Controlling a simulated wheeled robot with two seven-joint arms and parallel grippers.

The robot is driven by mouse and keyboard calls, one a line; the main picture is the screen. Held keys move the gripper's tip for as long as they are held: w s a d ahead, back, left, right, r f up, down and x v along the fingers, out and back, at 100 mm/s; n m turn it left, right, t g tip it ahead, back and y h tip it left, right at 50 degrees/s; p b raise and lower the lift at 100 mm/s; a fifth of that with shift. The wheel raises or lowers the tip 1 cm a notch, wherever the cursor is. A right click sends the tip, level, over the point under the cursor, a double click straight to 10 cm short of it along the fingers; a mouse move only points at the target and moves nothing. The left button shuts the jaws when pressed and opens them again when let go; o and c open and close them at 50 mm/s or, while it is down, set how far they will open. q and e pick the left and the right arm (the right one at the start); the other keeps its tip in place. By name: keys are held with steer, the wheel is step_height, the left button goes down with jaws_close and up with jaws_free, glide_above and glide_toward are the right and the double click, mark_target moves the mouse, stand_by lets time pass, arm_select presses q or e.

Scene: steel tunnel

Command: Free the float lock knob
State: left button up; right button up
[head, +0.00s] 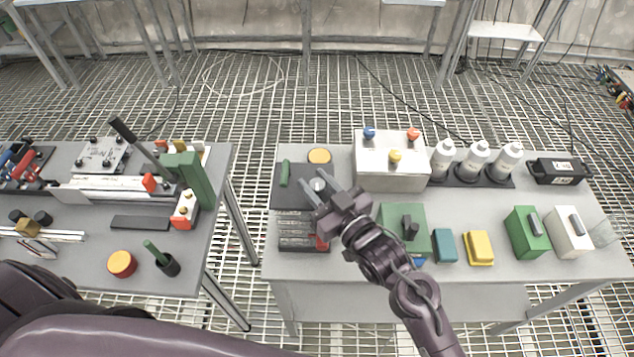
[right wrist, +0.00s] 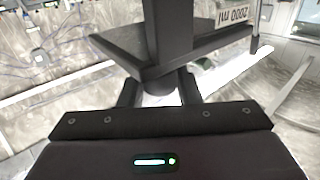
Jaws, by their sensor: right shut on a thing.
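My right gripper (head: 318,186) reaches over the dark plate (head: 285,200) at the left end of the right-hand table. A small round pale knob (head: 318,184) shows between its two fingertips. In the right wrist view, the fingers (right wrist: 160,92) are closed on a short dark cylindrical part (right wrist: 177,83) under a dark flat piece (right wrist: 125,45) with an upright post (right wrist: 168,25). A label reading 2000 ml (right wrist: 237,14) appears upside down there. I cannot tell for sure which part is the float lock knob. My left gripper is outside the view.
A black tray with a red part (head: 303,238) is nearer me. A gap separates the tables.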

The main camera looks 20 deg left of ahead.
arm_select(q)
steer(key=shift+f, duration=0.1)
